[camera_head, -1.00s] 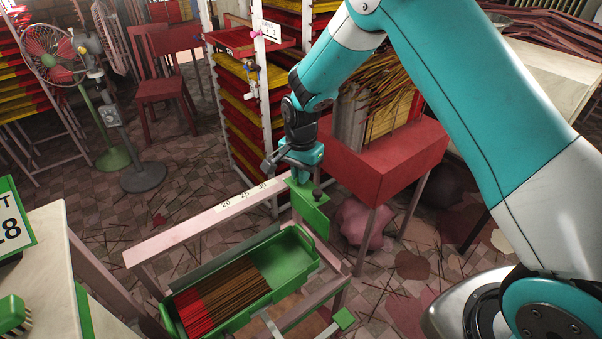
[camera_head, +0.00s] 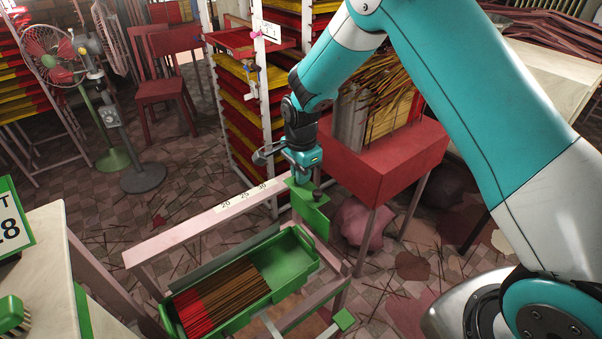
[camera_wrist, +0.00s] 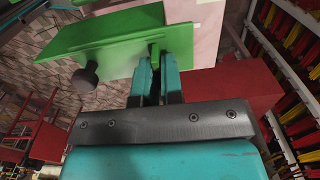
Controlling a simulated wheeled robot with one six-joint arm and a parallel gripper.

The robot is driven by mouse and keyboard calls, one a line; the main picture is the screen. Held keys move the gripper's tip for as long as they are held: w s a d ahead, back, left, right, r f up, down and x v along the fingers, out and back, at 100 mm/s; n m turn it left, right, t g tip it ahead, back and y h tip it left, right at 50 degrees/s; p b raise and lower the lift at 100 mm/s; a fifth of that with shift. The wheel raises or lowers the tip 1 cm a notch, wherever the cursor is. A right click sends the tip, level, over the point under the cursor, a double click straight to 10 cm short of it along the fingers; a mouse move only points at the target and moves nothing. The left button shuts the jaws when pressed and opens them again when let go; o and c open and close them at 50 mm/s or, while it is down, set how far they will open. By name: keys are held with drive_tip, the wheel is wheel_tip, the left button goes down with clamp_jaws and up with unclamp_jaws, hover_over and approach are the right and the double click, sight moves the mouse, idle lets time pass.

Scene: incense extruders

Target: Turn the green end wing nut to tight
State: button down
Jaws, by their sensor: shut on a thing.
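The green end wing nut (camera_wrist: 155,51) shows as a small upright green piece between my fingertips in the wrist view. My gripper (camera_wrist: 157,60) is shut on it, one teal finger on each side. The nut sits by a green end plate (camera_wrist: 115,42) with a dark round knob (camera_wrist: 85,77) on its left part. In the head view my gripper (camera_head: 301,181) points down at the top of the green end plate (camera_head: 311,208), at the right end of the pale pink rail. The nut is mostly hidden there by my fingers.
The pink rail (camera_head: 185,231) carries length marks. Below it, a green tray (camera_head: 296,258) holds red and brown sticks. A red table (camera_head: 385,160) with bundled incense stands close behind my gripper on the right. A drying rack (camera_head: 248,120) stands behind.

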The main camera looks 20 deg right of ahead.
drive_tip(key=c, duration=1.3)
unclamp_jaws()
drive_tip(key=shift+o, duration=0.2)
drive_tip(key=shift+r, duration=0.15)
wheel_tip(320, 180, up, 17)
drive_tip(key=b, duration=0.1)
drive_tip(key=shift+b, duration=0.35)
drive_tip(key=shift+a+r, duration=0.1)
